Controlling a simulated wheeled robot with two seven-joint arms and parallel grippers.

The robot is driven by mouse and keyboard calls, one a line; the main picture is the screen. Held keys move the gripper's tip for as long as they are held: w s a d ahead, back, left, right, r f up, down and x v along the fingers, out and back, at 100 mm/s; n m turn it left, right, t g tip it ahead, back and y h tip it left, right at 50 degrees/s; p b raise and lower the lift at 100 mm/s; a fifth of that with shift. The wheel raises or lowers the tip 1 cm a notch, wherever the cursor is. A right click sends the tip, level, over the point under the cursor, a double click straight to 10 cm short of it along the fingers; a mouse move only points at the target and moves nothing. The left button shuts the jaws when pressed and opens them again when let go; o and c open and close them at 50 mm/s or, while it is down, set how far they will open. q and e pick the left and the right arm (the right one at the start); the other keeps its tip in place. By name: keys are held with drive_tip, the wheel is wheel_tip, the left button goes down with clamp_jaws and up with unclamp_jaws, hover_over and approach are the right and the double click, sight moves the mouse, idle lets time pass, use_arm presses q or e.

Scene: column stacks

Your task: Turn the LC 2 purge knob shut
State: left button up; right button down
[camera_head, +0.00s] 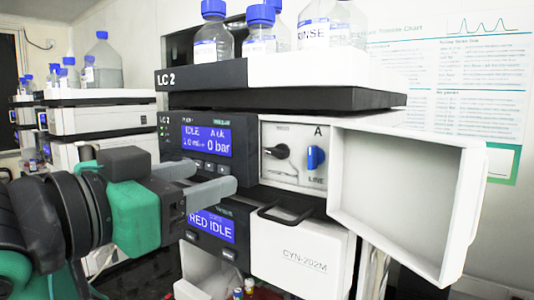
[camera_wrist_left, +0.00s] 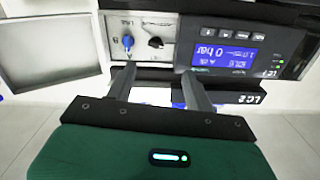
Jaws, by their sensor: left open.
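The LC 2 stack has a small white valve panel (camera_head: 296,179) beside its display. On the panel are a black knob (camera_head: 277,151), its handle lying roughly sideways, and a blue knob (camera_head: 315,157), its handle upright. "LINE" is printed under the blue knob; I cannot read a purge label. The wrist view, upside down, shows the black knob (camera_wrist_left: 155,42) and the blue knob (camera_wrist_left: 128,42). My left gripper (camera_head: 214,176) is open and empty, in front of the stack and apart from both knobs. In the wrist view my left gripper (camera_wrist_left: 158,73) has its fingers spread toward the panel. My right gripper is not in view.
A white door (camera_head: 400,197) stands open right of the panel. The pump display (camera_head: 206,142) reads idle and 0 bar. Below is a white drawer (camera_head: 300,254) with a black handle (camera_head: 288,215). Bottles (camera_head: 213,40) stand on top. Another stack (camera_head: 102,118) is at left.

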sight(275, 152)
use_arm(q)
drive_tip(key=p+x, duration=0.1)
drive_tip(key=x, duration=0.3)
drive_tip(key=r+p+x, duration=0.1)
drive_tip(key=p+x, duration=0.1)
drive_tip(key=x, duration=0.2)
drive_tip(key=p+x, duration=0.1)
drive_tip(key=x, duration=0.2)
drive_tip(key=shift+w+d+r, duration=0.1)
drive_tip(key=shift+d+r, duration=0.05)
drive_tip(key=shift+d, duration=0.45)
drive_tip(key=shift+w+d, duration=0.35)
drive_tip(key=shift+w, duration=0.1)
drive_tip(key=c, duration=1)
